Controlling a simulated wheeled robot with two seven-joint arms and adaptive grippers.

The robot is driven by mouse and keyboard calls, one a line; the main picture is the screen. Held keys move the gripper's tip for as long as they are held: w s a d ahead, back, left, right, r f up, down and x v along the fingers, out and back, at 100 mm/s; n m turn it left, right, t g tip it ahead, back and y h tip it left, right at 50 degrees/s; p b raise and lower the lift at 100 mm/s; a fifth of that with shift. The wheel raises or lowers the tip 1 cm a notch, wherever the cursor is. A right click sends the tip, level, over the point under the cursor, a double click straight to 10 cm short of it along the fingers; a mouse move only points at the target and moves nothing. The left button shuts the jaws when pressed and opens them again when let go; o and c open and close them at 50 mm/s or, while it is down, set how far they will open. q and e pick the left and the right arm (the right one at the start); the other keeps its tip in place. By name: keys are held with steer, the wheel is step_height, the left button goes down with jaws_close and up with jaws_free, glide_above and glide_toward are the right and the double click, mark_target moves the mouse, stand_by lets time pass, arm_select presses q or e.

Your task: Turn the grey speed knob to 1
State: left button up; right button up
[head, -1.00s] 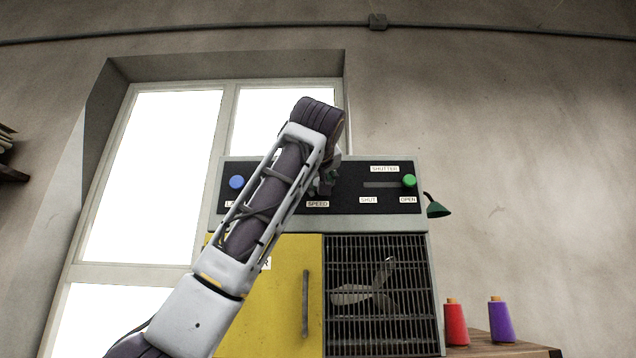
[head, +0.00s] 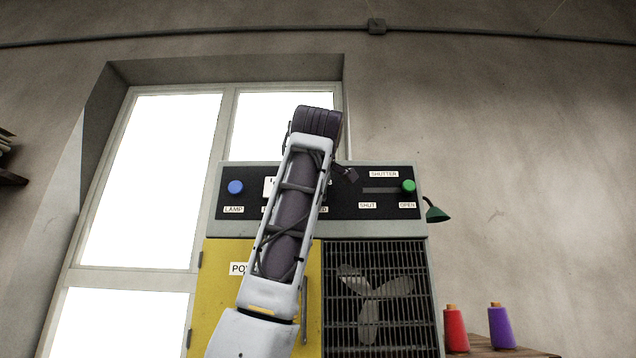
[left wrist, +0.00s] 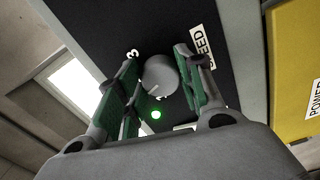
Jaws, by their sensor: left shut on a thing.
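The grey speed knob (left wrist: 160,76) is round and sits on the black control panel (head: 345,207) of the machine. It shows between my left gripper's fingers in the left wrist view. My left gripper (left wrist: 158,64) is shut on the knob, with its green-lined fingers on either side. The SPEED label (left wrist: 203,47) is beside the right finger and a digit 3 is beside the left one. The knob's exact setting is hard to read. In the head view my left arm hides the knob, and only a bit of the gripper (head: 345,174) shows. My right gripper is out of view.
A green light (left wrist: 156,114) glows below the knob in the wrist view. On the panel are a blue lamp knob (head: 236,187) and a green shutter knob (head: 408,186) at OPEN. Below are a yellow door (head: 225,300) and a fan (head: 368,293) behind a grille.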

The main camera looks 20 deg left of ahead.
arm_select(q)
steer(key=shift+n+p, duration=0.6)
steer(key=shift+n, duration=3.5)
steer(key=o, duration=1)
steer(key=shift+s+r, duration=0.1)
steer(key=shift+s, duration=0.05)
steer(key=v, duration=1.1)
steer(key=shift+s+d, duration=0.15)
steer(key=shift+s, duration=0.2)
